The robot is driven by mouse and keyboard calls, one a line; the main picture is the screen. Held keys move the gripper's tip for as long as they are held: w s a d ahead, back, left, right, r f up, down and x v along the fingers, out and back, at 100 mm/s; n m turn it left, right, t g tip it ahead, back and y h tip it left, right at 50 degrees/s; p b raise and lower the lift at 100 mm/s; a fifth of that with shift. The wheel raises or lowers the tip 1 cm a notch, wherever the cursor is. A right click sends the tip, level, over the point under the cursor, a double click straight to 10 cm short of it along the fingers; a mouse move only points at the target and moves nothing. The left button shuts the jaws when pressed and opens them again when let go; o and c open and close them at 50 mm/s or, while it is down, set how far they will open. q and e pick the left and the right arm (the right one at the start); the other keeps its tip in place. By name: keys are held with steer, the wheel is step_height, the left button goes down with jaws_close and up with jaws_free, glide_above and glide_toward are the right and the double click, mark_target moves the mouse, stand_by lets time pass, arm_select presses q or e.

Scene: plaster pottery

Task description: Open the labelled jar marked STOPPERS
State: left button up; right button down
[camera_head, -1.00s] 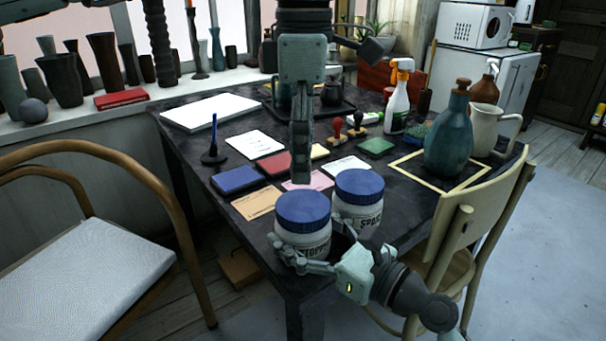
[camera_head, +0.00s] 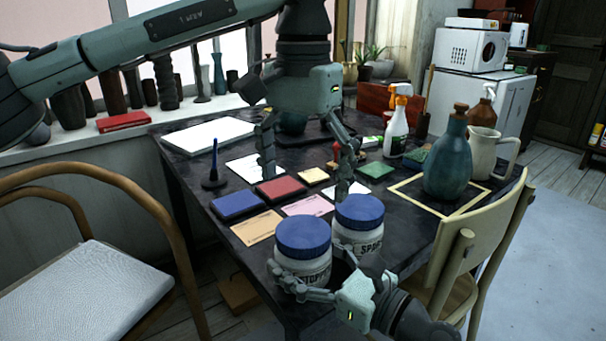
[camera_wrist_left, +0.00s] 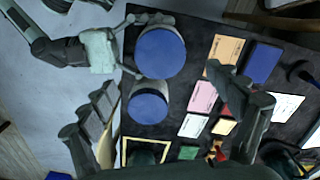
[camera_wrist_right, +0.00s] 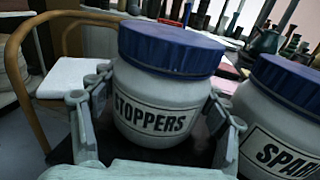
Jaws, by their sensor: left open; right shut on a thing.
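The jar marked STOPPERS (camera_head: 301,262) is white with a blue lid (camera_head: 303,236) seated on it, upright at the table's near corner. In the right wrist view its label (camera_wrist_right: 152,116) reads clearly. My right gripper (camera_head: 308,285) is shut on the jar's body, with a finger on each side below the lid. My left gripper (camera_head: 306,180) is open and empty, fingers pointing down, above the table and beyond the jar. In the left wrist view the STOPPERS lid (camera_wrist_left: 160,51) lies ahead of the spread fingers.
A second white jar with a blue lid (camera_head: 359,212), its label starting SPA, stands close beside the STOPPERS jar. Ink pads, cards and a pen stand lie behind. A teal bottle (camera_head: 449,160) and white pitcher (camera_head: 487,155) stand right. A chair (camera_head: 465,215) is at the right edge.

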mark_target(303, 230)
arm_select(q)
step_height(303, 230, down, 8)
steer(key=shift+r, duration=0.1)
stand_by(0.4)
